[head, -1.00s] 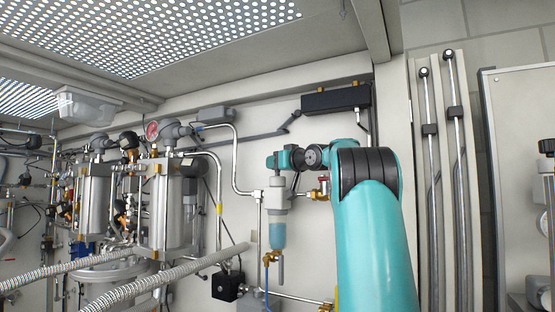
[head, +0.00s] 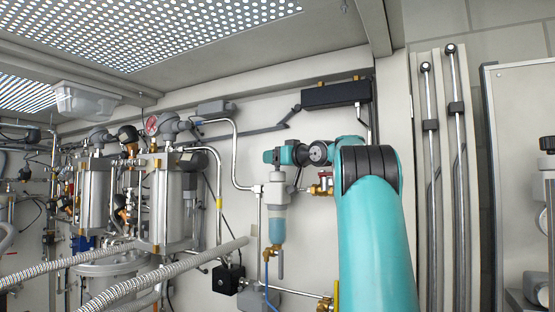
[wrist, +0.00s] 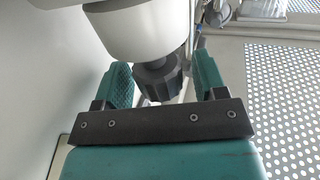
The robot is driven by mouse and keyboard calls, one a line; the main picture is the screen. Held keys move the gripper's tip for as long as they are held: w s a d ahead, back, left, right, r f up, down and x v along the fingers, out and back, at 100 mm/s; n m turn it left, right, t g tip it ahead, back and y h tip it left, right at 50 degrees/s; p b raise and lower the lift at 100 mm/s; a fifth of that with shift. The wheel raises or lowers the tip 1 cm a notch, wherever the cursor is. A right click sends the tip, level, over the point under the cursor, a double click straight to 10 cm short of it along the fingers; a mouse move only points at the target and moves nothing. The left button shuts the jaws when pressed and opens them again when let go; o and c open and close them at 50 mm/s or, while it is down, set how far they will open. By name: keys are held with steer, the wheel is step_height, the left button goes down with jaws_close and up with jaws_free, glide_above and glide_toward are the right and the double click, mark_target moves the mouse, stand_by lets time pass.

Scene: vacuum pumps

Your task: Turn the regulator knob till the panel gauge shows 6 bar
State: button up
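In the wrist view the black ribbed regulator knob (wrist: 160,80) sits below a white rounded body (wrist: 140,32). My gripper (wrist: 161,72) has one teal finger on each side of the knob. A gap shows between the knob and each finger, so the gripper is open around it. In the head view the regulator (head: 277,195) is a pale unit on the back panel with a bluish clear bowl. My teal wrist is just above it and partly hides its top. A round dark-rimmed face beside my wrist cannot be identified for sure, and no gauge reading is legible.
A black box (head: 336,95) is above. Metal pump cylinders (head: 165,205) and ribbed hoses (head: 150,285) fill the left. A wall edge and rods (head: 430,170) stand at the right.

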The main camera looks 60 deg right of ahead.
steer(key=b+v, duration=0.4)
steer(key=v, duration=0.3)
steer(key=shift+s, duration=0.25)
